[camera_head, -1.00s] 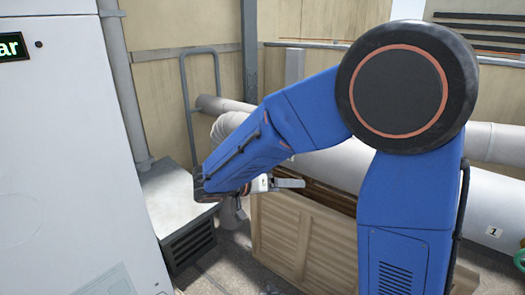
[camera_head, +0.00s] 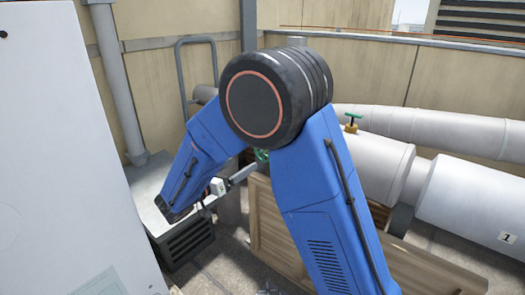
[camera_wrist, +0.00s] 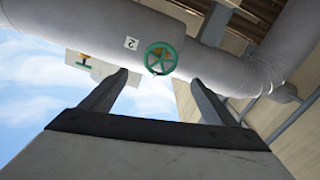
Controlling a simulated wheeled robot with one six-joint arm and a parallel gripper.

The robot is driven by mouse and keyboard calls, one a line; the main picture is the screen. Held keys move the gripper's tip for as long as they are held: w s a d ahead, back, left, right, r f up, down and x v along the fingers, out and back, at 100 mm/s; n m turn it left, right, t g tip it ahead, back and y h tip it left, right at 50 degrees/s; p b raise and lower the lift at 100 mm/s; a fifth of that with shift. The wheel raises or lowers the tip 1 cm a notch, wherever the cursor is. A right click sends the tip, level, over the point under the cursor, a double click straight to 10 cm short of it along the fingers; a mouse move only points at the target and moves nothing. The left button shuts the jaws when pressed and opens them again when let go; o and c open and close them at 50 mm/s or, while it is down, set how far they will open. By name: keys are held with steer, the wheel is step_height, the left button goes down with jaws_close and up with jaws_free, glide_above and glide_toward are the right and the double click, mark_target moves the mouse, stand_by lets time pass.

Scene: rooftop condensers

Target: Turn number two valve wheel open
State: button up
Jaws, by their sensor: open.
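The number two valve wheel (camera_wrist: 160,58) is a green spoked wheel on a pale pipe, beside a white plate marked 2 (camera_wrist: 131,43) in the wrist view. In the head view a green piece of a wheel (camera_head: 262,156) shows behind my arm, mostly hidden. My gripper (camera_wrist: 160,80) is open, with the wheel seen between its two fingertips but beyond them. Nothing is between the fingers. In the head view my gripper (camera_head: 240,177) is partly hidden by my forearm and sits close to the green wheel.
A pale pipe (camera_head: 450,190) bears a plate marked 1 (camera_head: 507,238). A small brass valve with a green handle (camera_head: 353,122) stands on the pipes. A wooden crate (camera_head: 275,235) stands below. A white cabinet (camera_head: 65,160) fills the left side, with a grey box (camera_head: 185,245) beside it.

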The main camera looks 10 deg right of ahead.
steer(key=x, duration=1.3)
steer(key=c, duration=1.1)
